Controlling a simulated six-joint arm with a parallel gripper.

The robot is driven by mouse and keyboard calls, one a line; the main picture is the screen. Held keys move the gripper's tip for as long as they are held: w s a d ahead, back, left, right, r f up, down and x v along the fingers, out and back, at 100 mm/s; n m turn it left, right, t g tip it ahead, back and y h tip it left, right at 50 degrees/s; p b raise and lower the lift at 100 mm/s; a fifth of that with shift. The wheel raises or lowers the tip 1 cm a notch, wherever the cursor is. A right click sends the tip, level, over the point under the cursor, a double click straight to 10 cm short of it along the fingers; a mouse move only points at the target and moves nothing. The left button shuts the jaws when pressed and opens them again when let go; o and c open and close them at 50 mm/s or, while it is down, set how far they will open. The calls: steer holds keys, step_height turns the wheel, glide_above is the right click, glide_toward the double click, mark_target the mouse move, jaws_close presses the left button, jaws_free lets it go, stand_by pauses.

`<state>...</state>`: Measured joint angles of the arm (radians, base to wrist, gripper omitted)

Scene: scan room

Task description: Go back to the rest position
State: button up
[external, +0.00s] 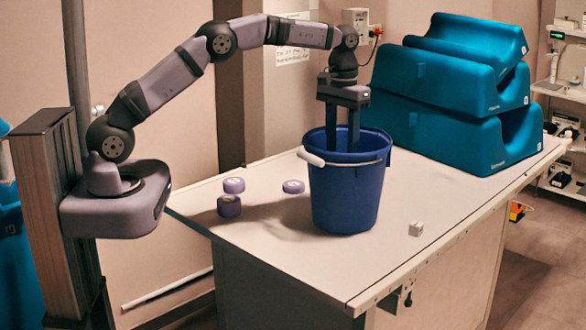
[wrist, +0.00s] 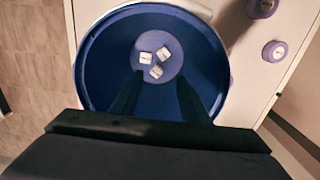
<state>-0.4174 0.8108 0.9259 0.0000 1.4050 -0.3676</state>
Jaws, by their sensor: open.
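My gripper (external: 343,138) reaches down into the mouth of a blue bucket (external: 345,200) on the table. Its two fingers are apart, with the tips hidden behind the bucket wall in the external view. In the wrist view my gripper (wrist: 157,85) points into the bucket (wrist: 95,65). Three small white cubes, one of them the left cube (wrist: 147,58), lie on the bucket floor beyond the fingers. Nothing shows between the fingers. My arm stretches from its base at the left, arching over the table.
Several purple rolls, including one (external: 229,206) and another (external: 293,187), sit left of the bucket on the white table (external: 270,225). One white cube (external: 416,229) lies to its right. Teal foam blocks (external: 450,100) are stacked behind. The table's front is mostly clear.

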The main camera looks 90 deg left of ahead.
steer(key=s+d+r+m+p, duration=0.2)
steer(key=s+d+r+m, duration=0.1)
steer(key=d, duration=0.4)
steer(key=s+d+r+m+p, duration=0.1)
steer(key=s+d+r+m, duration=0.25)
steer(key=d, duration=0.25)
steer(key=s+d+f+m+b, duration=0.1)
steer(key=s+d+f, duration=0.3)
steer(key=s, duration=0.6)
steer(key=s+d+f+m+b, duration=0.1)
steer(key=s+d+f+b, duration=0.1)
steer(key=s+d+f, duration=0.3)
steer(key=s+f, duration=0.4)
steer(key=s, duration=0.2)
steer(key=shift+f, duration=0.25)
steer(key=shift+s+m, duration=0.1)
steer(key=shift+m, duration=0.15)
stand_by(4.1)
